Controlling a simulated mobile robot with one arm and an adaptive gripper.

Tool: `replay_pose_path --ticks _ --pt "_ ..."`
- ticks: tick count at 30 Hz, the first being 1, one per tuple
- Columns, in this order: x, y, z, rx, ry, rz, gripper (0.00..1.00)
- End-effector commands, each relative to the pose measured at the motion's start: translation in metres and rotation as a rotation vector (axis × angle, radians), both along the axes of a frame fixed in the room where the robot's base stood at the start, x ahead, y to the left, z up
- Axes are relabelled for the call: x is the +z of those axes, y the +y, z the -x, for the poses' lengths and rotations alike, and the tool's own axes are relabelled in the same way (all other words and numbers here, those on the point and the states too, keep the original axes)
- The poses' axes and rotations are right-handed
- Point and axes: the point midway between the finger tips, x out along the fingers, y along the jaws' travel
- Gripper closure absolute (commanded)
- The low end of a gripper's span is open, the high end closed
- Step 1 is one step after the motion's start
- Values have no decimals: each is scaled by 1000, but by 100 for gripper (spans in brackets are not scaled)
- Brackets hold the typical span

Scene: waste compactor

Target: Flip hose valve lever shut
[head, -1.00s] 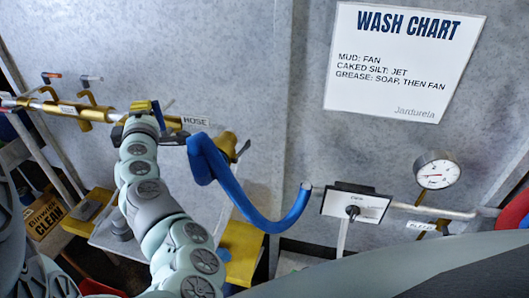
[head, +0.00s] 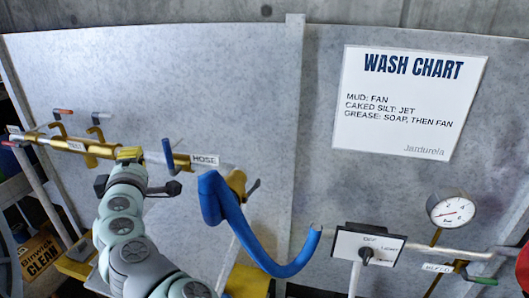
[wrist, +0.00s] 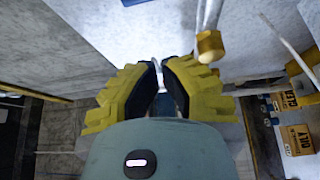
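The brass pipe (head: 183,162) runs along the grey panel, with a white HOSE label (head: 205,160) on it. A blue-handled lever (head: 168,153) stands up, tilted slightly, just left of that label; I take it for the hose valve lever. The blue hose (head: 240,225) hangs from the pipe's right end. My gripper (head: 130,155) is at the pipe, left of the blue lever and apart from it in the picture. In the wrist view, its yellow fingers (wrist: 158,70) are drawn together with a narrow gap and nothing clearly held. The lever cannot be made out there.
Two more levers stand by the TEST label (head: 76,146) at left. A dark lever (head: 253,187) sits by the hose elbow. A switch box (head: 365,247) and a pressure gauge (head: 451,209) are at right. A cardboard box (head: 40,252) stands lower left.

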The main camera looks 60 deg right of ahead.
Motion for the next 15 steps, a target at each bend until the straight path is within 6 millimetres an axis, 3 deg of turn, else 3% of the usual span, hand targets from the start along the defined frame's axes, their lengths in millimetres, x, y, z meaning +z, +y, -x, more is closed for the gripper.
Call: replay_pose_path --ticks 15 --pt "-1 30 40 -7 2 -3 100"
